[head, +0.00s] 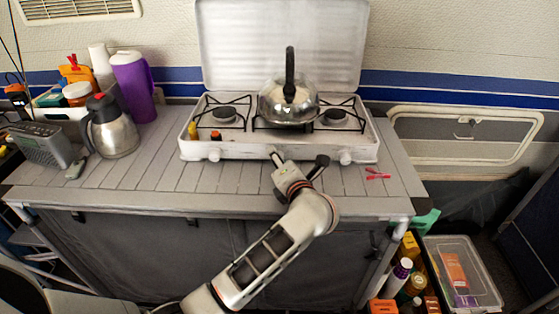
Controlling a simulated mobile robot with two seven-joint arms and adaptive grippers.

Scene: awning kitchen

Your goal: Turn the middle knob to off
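The white camping stove (240,148) stands on the slatted counter with its lid raised. A left knob (221,154) and a right knob (345,157) show on its front face. The middle knob cannot be made out; my gripper covers that part of the stove front. My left gripper (299,161) is at the front edge of the stove, between the two visible knobs. Its fingers are spread apart, and I see nothing held between them. Whether a finger touches the knob cannot be told. My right gripper is out of view.
A steel kettle (287,103) with a black handle sits on the stove. A steel jug (113,135), purple pitcher (134,86) and grey radio (42,145) stand left. Red pegs (377,174) lie right. The counter's front left is clear.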

